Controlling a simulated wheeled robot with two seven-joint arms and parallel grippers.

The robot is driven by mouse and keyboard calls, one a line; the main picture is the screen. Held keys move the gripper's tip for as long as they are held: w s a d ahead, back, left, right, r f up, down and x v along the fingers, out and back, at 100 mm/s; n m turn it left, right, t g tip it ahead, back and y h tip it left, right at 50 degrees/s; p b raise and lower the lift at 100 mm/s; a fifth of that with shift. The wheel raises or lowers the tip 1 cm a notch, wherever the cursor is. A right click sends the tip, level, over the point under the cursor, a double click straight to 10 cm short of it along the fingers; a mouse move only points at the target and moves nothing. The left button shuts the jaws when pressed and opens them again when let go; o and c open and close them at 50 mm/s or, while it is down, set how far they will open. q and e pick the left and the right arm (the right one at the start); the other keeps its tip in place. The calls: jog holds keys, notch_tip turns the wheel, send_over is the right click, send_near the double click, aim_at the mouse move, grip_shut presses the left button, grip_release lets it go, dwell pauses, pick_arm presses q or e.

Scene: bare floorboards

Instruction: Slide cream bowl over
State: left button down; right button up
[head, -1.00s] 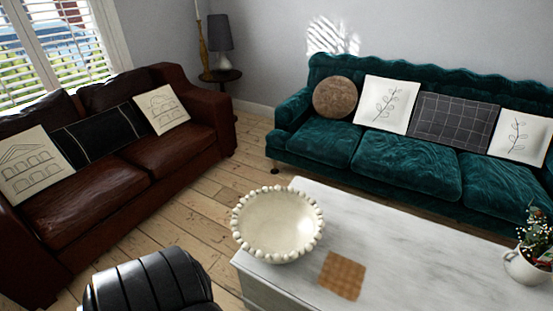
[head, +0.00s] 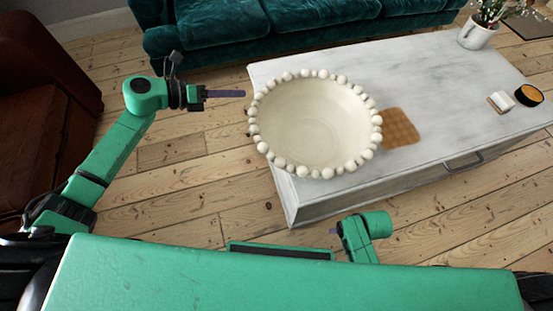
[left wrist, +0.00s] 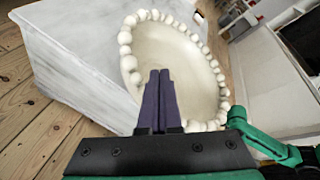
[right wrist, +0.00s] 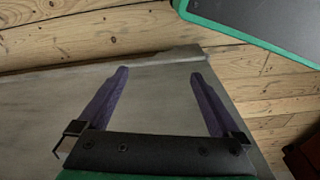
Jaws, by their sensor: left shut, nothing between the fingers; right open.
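A cream bowl (head: 312,125) with a beaded rim stands at the left end of the white marbled table (head: 420,80), its rim reaching over the table's edge. My left gripper (head: 243,93) is shut and empty, with its fingertips just left of the bowl's rim; I cannot tell whether they touch. In the left wrist view the shut purple fingers (left wrist: 160,85) point at the bowl (left wrist: 185,65). My right gripper (head: 335,231) is low by the table's near side. In the right wrist view its fingers (right wrist: 158,75) are open and empty.
A brown square mat (head: 401,128) lies right of the bowl. A white plant pot (head: 477,35), a small white block (head: 501,101) and a dark round pot (head: 528,95) stand farther right. A teal sofa (head: 290,25) is behind the table.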

pick_arm(q)
jog(key=s+a+f+m+g+y+b, duration=0.35)
jog(key=s+f+m+y, duration=0.35)
jog(key=m, duration=0.4)
jog(key=w+d+f+b, duration=0.1)
jog(key=d+f, duration=0.6)
jog(key=d, duration=0.2)
jog(key=shift+w+d+f+g+h, duration=0.2)
jog(key=shift+w+g+h, duration=0.1)
jog(key=shift+g+h, duration=0.15)
pick_arm(e)
notch_tip(320, 180, up, 7)
jog(key=shift+w+a, duration=0.35)
jog(key=shift+r, duration=0.1)
